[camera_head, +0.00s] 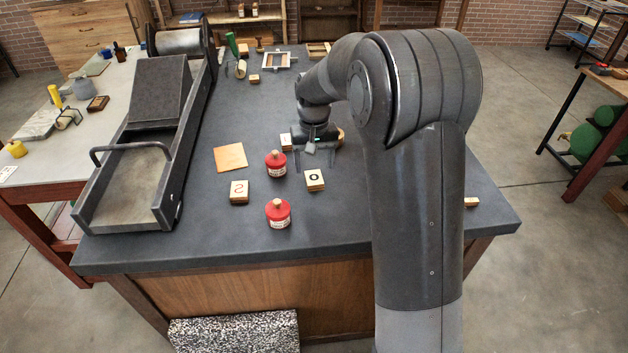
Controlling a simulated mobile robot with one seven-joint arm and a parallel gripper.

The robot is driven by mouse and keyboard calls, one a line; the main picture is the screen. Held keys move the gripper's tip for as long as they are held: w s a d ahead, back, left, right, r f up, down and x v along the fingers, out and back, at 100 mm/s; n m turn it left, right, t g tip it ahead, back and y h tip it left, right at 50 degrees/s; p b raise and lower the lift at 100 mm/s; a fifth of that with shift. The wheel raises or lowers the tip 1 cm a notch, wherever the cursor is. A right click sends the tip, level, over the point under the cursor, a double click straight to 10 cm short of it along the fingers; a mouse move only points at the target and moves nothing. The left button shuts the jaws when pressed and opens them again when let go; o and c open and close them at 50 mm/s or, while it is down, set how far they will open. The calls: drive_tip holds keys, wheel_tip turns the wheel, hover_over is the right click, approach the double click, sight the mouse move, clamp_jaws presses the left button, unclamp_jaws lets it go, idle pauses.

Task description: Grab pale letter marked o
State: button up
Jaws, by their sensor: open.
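The pale block marked o (315,178) lies on the dark worktable (330,235), right of the red-topped jars. My gripper (314,158) is open, with its fingers pointing down, just behind the o block in the picture. Its jaws look empty, and I cannot tell its exact height above the table. Another pale block (239,189), with a mark like a 2 or S, lies to the left. A pale block (286,141) sits left of my gripper, and a further wooden piece is partly hidden behind it.
Two red-topped jars (276,164) (279,213) stand left of the o block. An orange sheet (230,157) lies farther left, beside the dark press (132,180). A small pale block (471,202) lies near the right edge. The table in front of the o block is clear.

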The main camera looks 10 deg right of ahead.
sight(314, 177)
wheel_tip(314, 177, down, 4)
drive_tip(key=shift+f, duration=0.1)
drive_tip(key=shift+c, duration=0.4)
drive_tip(key=c, duration=1)
